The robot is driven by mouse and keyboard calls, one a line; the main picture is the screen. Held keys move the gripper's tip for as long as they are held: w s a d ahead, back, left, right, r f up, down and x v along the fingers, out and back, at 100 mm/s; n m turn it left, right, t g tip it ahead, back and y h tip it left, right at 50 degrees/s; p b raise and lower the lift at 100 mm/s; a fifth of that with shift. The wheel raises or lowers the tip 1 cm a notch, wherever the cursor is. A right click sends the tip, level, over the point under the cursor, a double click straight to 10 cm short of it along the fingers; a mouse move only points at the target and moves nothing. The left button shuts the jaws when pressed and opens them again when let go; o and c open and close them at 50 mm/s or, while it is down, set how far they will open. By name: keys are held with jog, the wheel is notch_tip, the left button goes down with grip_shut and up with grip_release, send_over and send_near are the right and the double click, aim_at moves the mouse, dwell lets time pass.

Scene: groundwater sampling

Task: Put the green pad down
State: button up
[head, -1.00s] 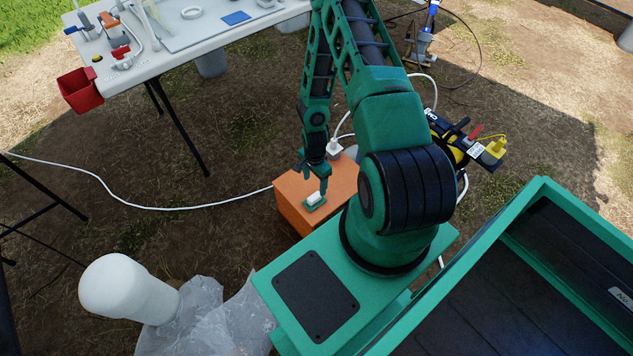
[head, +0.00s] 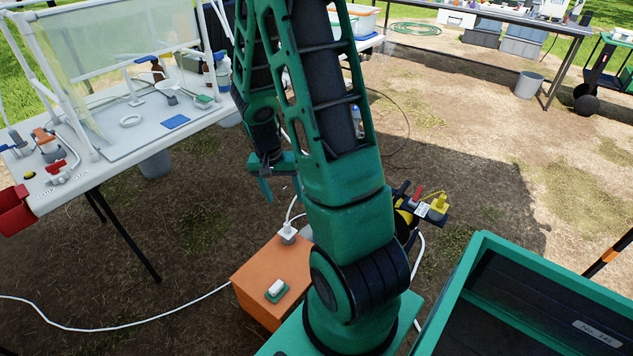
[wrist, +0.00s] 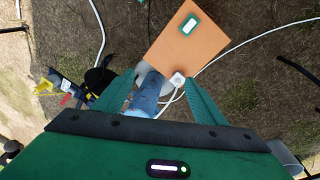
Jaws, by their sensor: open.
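The green pad (head: 270,297) lies flat on top of an orange box (head: 250,275), with a small white block (head: 276,287) on it. In the wrist view the pad (wrist: 182,31) shows as a green rim around the white block, near the top of the picture. My gripper (head: 281,186) is open and empty, held well above and apart from the pad. Its two fingers (wrist: 157,75) are spread in the wrist view. Nothing hides the pad in either view.
A white plug (head: 287,233) with a cable stands at the box's back edge. A bluish cylinder (wrist: 147,98) shows between my fingers, well below. A yellow and black device (head: 420,208) lies right of the box. A cluttered white table (head: 100,185) stands left. Bare ground lies between.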

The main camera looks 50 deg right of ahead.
jog(key=s+a+r+n+y, duration=0.1)
jog(key=s+a+r, duration=0.3)
jog(key=s+r, duration=0.5)
jog(key=s+a+r+n+y, duration=0.1)
jog(key=s+a+r+n, duration=0.3)
jog(key=s+r, duration=0.6)
jog(key=shift+s+r+t, duration=0.3)
jog(key=shift+r+t, duration=0.1)
jog(key=shift+r, duration=0.45)
jog(key=shift+w+d+f, duration=0.1)
jog(key=shift+w+f, duration=0.15)
jog(key=shift+w, duration=0.4)
